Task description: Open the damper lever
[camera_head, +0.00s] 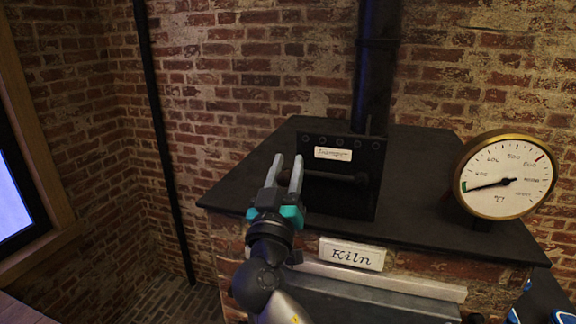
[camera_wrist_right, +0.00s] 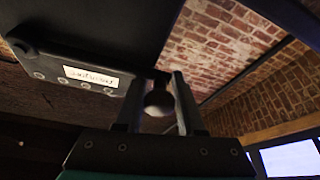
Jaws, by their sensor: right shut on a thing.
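The damper lever (camera_head: 336,176) is a dark rod running roughly level across the front of a black plate (camera_head: 345,200) with a small white label (camera_head: 333,153). The plate stands on the kiln top at the foot of the flue pipe. My right gripper (camera_head: 287,168) is at the lever's left end, its two grey fingers pointing up. In the right wrist view, the lever's round dark knob (camera_wrist_right: 158,102) sits between the fingers, and the gripper (camera_wrist_right: 160,85) is shut on it. My left gripper is not in view.
The black kiln top (camera_head: 425,150) carries a round dial gauge (camera_head: 507,175) at the right, its needle near the low end. A "Kiln" sign (camera_head: 351,253) is on the front edge. A black flue pipe (camera_head: 376,80) rises behind the plate. Brick walls stand behind and left.

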